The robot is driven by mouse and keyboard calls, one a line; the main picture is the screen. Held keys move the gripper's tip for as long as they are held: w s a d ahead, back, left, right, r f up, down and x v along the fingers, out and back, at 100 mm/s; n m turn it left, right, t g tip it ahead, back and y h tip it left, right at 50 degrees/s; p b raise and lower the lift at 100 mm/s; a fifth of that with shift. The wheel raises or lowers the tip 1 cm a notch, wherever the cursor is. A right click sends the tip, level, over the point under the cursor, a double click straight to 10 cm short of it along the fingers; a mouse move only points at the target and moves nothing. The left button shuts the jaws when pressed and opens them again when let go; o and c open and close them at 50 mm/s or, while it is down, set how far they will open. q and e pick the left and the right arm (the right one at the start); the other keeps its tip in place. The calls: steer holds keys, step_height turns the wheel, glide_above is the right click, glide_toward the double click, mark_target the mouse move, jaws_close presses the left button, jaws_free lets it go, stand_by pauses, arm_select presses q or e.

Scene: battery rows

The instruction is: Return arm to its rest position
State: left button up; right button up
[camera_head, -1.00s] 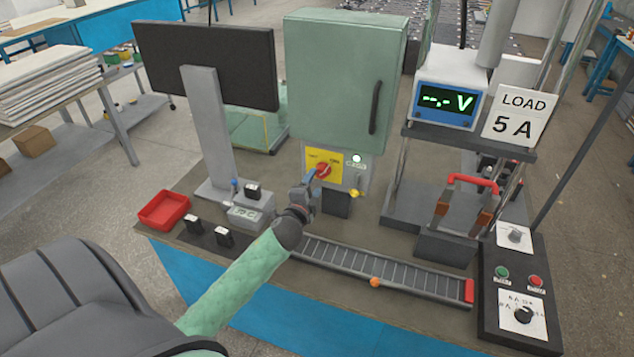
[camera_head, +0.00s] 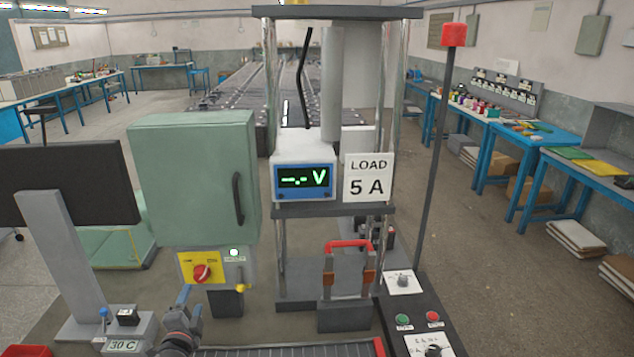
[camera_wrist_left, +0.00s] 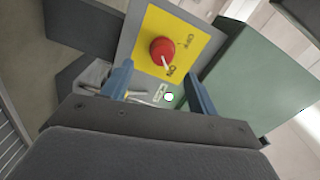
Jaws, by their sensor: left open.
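My left gripper (camera_head: 189,302) is at the bottom of the head view, in front of the green cabinet (camera_head: 192,180). In the left wrist view its two blue fingers (camera_wrist_left: 160,90) stand wide apart with nothing between them. Beyond them is a red rotary knob (camera_wrist_left: 162,50) on a yellow plate, not touched by the fingers. The knob also shows in the head view (camera_head: 202,273), below the cabinet. A lit white lamp (camera_head: 234,252) is to the right of the knob. My right gripper is in neither view.
A dark monitor (camera_head: 80,185) stands left of the cabinet. To the right are a voltmeter (camera_head: 304,178) reading dashes, a "LOAD 5 A" sign (camera_head: 368,178) and a holder with a red handle (camera_head: 348,243). A button panel (camera_head: 418,318) is at the front right. A slatted track (camera_head: 290,351) runs along the front.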

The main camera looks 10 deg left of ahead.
arm_select(q)
steer(key=s+d+f+n+g+h, duration=0.2)
steer(key=s+d+f+n+g, duration=0.25)
steer(key=s+d, duration=0.4)
steer(key=s+d+f+n+g+h, duration=0.1)
steer(key=s+d+f+n+g, duration=0.3)
steer(key=s, duration=0.7)
steer(key=s+d+f+n+g+h, duration=0.25)
steer(key=s+d+f+g, duration=0.3)
steer(key=s+d, duration=0.35)
step_height(320, 180, down, 23)
steer(key=d, duration=0.1)
steer(key=s+f, duration=0.3)
steer(key=f, duration=0.9)
steer(key=s+f+g, duration=0.1)
steer(key=s+f, duration=0.3)
steer(key=f, duration=0.8)
steer(key=shift+d, duration=0.4)
steer(key=shift+s+y, duration=0.2)
steer(key=shift+y, duration=0.05)
steer(key=shift+w, duration=0.1)
steer(key=shift+c, duration=0.2)
